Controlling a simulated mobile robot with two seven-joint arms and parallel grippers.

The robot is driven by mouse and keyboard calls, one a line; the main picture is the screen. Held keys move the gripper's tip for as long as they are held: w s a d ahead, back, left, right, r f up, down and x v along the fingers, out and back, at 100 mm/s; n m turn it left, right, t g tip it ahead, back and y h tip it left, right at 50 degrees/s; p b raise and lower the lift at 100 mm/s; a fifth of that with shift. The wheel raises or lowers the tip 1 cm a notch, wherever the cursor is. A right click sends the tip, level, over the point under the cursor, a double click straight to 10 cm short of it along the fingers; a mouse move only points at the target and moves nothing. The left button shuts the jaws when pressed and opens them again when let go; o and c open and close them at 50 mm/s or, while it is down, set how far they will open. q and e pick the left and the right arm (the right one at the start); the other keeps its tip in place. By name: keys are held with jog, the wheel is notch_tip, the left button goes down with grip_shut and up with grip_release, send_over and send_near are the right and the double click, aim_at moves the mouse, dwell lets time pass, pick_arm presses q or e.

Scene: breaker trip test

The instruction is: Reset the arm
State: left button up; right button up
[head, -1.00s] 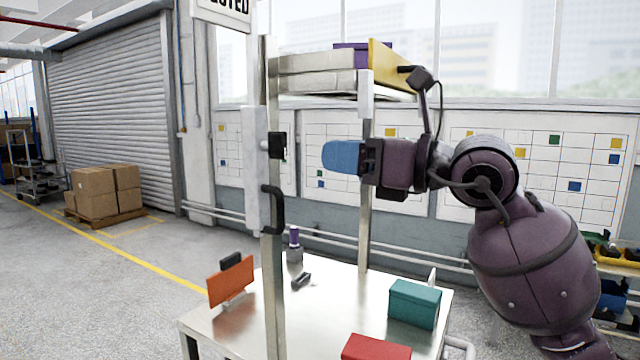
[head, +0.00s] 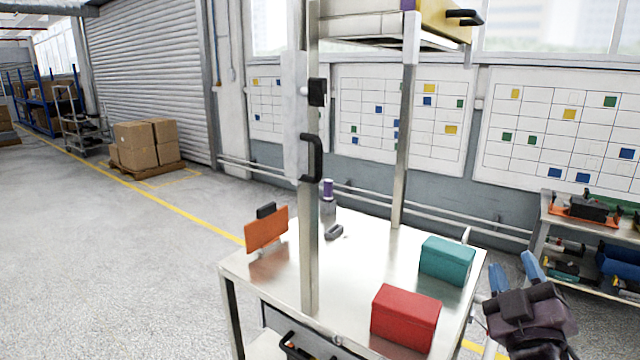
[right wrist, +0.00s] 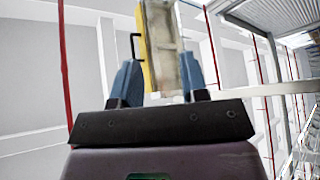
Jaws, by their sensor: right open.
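My right gripper (head: 516,274) is low at the right in the head view, beside the right edge of the steel workbench (head: 280,283). Its two blue fingers are apart and nothing shows between them. In the right wrist view the blue fingers (right wrist: 158,82) point up, with a yellow-sided box (right wrist: 148,45) beyond them. A teal box (head: 447,261) and a red box (head: 405,318) stand on the bench, left of the gripper. An orange panel (head: 266,230) stands upright at the bench's left edge. My left gripper is not in view.
A steel post with a black handle (head: 313,158) rises from the bench, and a shelf with a yellow box (head: 446,20) is overhead. A rack with bins (head: 590,235) stands at the right. Cardboard boxes (head: 146,145) sit on a pallet at the left. Floor at left is clear.

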jog(key=s+d+f+m+g, duration=0.25)
jog(key=s+f+g, duration=0.2)
jog(key=f, duration=0.45)
jog(key=s+d+f+m+g, duration=0.1)
jog(key=s+f+m+g, duration=0.25)
jog(key=f+g, duration=0.45)
jog(key=s+a+f+m+g+y, duration=0.1)
jog(key=s+a+f+g+y, duration=0.15)
jog(key=s+f, duration=0.5)
jog(key=s+a+f+g+y, duration=0.1)
jog(key=s+a+f+g, duration=0.1)
jog(key=s+f+g, duration=0.5)
jog(key=w+f+t, duration=0.5)
jog(key=f+t, duration=0.4)
jog(key=t, duration=0.2)
jog(key=shift+d+n, duration=0.2)
jog(key=shift+n, duration=0.1)
